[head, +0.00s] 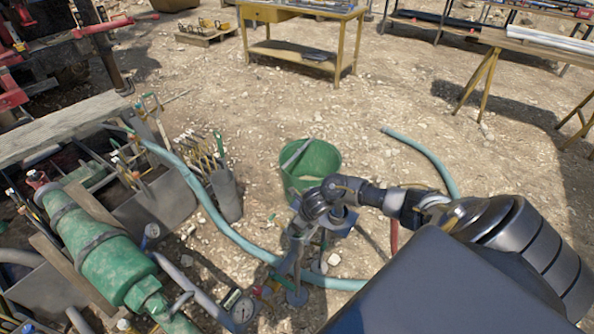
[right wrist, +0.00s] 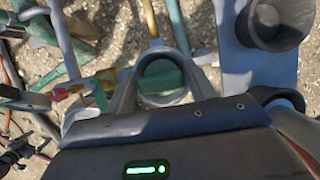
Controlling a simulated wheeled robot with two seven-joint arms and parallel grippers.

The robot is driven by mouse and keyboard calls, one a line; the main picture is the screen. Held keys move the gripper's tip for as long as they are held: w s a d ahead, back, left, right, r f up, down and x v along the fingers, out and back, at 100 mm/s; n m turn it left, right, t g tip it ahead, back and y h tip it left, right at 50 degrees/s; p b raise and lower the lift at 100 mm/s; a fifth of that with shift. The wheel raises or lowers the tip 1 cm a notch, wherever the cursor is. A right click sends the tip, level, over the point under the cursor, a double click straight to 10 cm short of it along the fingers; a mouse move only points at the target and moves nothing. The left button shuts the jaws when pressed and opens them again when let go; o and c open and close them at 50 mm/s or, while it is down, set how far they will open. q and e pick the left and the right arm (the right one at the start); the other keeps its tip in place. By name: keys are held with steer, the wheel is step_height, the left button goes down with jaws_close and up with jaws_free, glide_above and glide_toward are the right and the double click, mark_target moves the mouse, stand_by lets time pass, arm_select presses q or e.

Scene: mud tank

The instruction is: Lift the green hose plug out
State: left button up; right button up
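My right arm comes in from the right in the head view. Its gripper (head: 297,274) points down among the hoses and small parts, just below the green bucket. In the right wrist view the grey fingers (right wrist: 157,48) form an arch, with green (right wrist: 162,76) showing inside it. I cannot tell whether this green is the hose plug, or whether the fingers touch it. The gap at the fingertips is unclear. No hose plug can be told for certain in the head view, where my arm and gripper cover part of this area. My left gripper is out of view.
A green bucket (head: 326,160) stands just beyond my right gripper. A blue-green hose (head: 235,237) curves across the ground. A large green cylinder (head: 98,248) and a bin of tools (head: 165,205) stand left. A yellow table (head: 345,45) is at the back; open gravel lies before it.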

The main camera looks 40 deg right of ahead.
steer(key=c, duration=0.6)
steer(key=shift+r, duration=0.1)
steer(key=shift+r, duration=0.6)
steer(key=s+r, duration=0.7)
steer(key=s, duration=0.2)
steer(key=s+r+b, duration=0.1)
steer(key=s+r, duration=0.3)
steer(key=s, duration=0.1)
steer(key=shift+d+r, duration=0.2)
steer(key=shift+r, duration=0.1)
